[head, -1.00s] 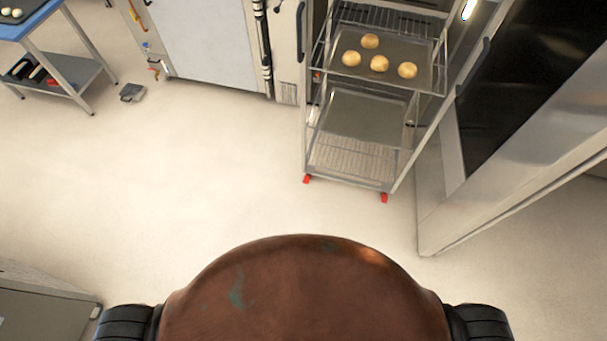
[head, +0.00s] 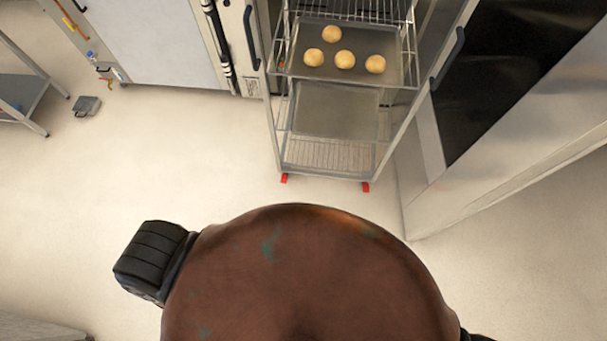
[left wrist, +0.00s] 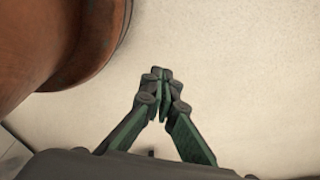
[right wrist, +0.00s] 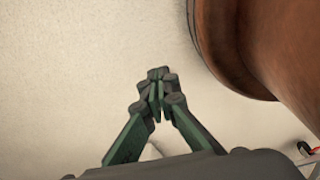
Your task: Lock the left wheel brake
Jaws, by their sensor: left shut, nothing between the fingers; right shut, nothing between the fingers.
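A metal rack trolley (head: 330,172) stands ahead, beyond my brown base. Two red wheel brake pedals show at its near foot: the left one (head: 284,178) and the right one (head: 366,187). I cannot tell from here whether either is locked. My left gripper (left wrist: 162,75) is shut and empty above bare floor in the left wrist view. My right gripper (right wrist: 158,76) is shut and empty above bare floor in the right wrist view. Neither gripper shows in the head view, and both are away from the pedals.
The trolley holds a tray (head: 382,77) with several buns and an empty lower tray (head: 336,110). A steel oven (head: 440,195) stands close on its right. A light cabinet (head: 160,45) is behind left, with a small grey scale (head: 87,106) on the floor. The floor between is clear.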

